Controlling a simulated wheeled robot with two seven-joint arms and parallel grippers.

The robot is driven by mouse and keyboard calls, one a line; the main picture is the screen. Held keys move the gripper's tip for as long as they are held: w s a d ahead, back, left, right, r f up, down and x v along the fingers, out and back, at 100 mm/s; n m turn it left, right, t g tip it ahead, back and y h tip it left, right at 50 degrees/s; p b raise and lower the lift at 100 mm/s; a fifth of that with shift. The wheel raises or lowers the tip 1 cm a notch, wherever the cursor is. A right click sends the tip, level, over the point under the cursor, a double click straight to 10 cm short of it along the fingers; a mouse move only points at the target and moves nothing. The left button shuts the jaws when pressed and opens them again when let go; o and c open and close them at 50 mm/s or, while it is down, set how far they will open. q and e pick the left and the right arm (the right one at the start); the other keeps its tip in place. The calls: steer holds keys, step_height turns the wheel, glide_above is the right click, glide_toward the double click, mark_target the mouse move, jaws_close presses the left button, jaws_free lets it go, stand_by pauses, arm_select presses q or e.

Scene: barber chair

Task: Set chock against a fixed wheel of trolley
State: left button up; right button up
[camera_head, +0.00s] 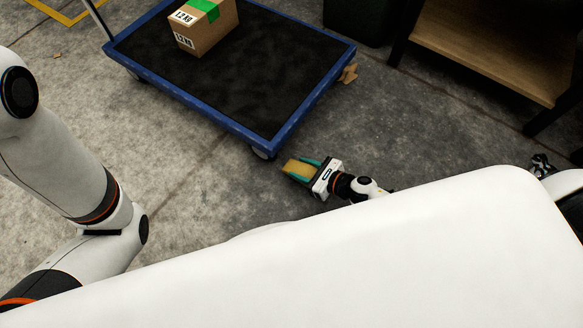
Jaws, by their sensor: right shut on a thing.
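The trolley (225,127) has a blue frame and a dark deck, and stands on the concrete floor at the upper middle. A dark wheel (263,154) shows under its near corner; I cannot tell whether it is a fixed one. My right gripper (301,168) is shut on the yellow-tan chock (297,170), low near the floor. The chock is right of that wheel, with a small gap in the picture. The green fingers partly cover the chock. My left arm shows at the left, but its gripper is not in view.
A cardboard box (208,34) with green tape sits on the trolley deck. A brown piece (349,73) lies by the trolley's right corner. A wooden shelf unit (490,50) stands at the upper right. The floor right of the trolley is mostly clear.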

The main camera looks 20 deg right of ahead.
mark_target(291, 166)
steer(key=b+x, duration=0.1)
steer(key=x, duration=0.1)
steer(key=f+b+x, duration=0.1)
steer(key=x, duration=0.1)
steer(key=shift+w+f+b, duration=0.1)
steer(key=shift+f+b, duration=0.05)
steer(key=shift+b, duration=0.15)
steer(key=shift+a, duration=0.1)
steer(key=shift+f, duration=0.15)
steer(key=o, duration=1.2)
